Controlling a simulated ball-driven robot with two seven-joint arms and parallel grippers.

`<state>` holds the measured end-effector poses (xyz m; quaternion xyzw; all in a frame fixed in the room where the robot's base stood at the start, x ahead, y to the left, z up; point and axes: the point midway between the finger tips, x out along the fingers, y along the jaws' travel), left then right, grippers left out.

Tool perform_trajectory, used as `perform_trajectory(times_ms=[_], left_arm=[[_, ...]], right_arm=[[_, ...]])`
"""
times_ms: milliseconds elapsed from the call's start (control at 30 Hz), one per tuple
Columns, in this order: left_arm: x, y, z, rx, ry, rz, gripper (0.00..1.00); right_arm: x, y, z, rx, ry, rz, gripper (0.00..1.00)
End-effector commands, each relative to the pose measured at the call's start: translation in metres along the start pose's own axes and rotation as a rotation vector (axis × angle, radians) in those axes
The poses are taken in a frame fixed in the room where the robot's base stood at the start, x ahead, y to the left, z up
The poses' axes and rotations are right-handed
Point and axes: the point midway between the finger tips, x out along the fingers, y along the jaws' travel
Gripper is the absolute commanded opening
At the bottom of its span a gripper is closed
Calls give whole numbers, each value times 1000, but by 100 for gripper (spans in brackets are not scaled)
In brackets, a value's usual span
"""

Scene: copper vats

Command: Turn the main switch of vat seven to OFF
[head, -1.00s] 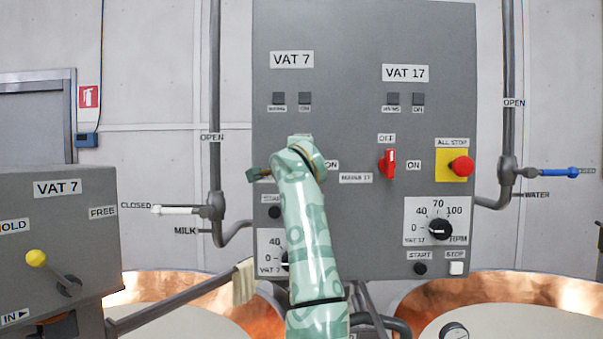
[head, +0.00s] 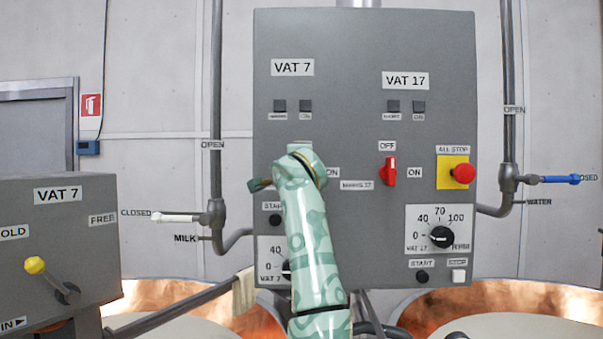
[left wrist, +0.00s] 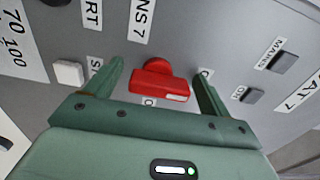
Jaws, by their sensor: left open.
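The red main switch of vat seven (left wrist: 158,82) shows in the left wrist view, beside the MAINS 7 label (left wrist: 142,20). Its bar lies across the picture, with a pale mark near its right end. My left gripper (left wrist: 158,72) is open, with one finger on each side of the switch. I cannot tell whether the fingers touch it. The OFF label is mostly hidden behind the right finger. In the head view my left arm (head: 310,240) covers this switch below the VAT 7 label (head: 292,67). My right gripper is out of view.
The grey panel (head: 350,120) also carries the red vat 17 switch (head: 388,171), the all-stop button (head: 464,173) and a vat 17 dial (head: 442,237). A VAT 7 lever box (head: 70,215) stands left. Pipes with valve handles flank the panel; copper vats (head: 520,298) lie below.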

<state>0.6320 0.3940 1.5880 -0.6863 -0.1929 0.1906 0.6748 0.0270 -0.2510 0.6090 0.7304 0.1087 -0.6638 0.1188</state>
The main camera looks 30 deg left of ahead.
Motion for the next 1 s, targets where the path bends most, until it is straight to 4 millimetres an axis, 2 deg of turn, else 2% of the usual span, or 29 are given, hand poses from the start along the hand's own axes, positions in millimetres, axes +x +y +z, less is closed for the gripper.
perform_trajectory(times_ms=[167,267,500,700,833,1000], left_arm=[[-9,1,-1,0,1,-1,82],[-26,2,-1,-1,1,-3,82],[-92,3,-1,-3,2,-3,82],[-137,2,0,-1,-1,-1,82],[-155,1,0,1,0,-1,82],[-163,1,0,-1,1,1,82]], right_arm=[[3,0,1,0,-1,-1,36],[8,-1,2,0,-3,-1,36],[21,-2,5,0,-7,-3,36],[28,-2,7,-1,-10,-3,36],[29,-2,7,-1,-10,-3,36],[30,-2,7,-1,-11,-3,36]])
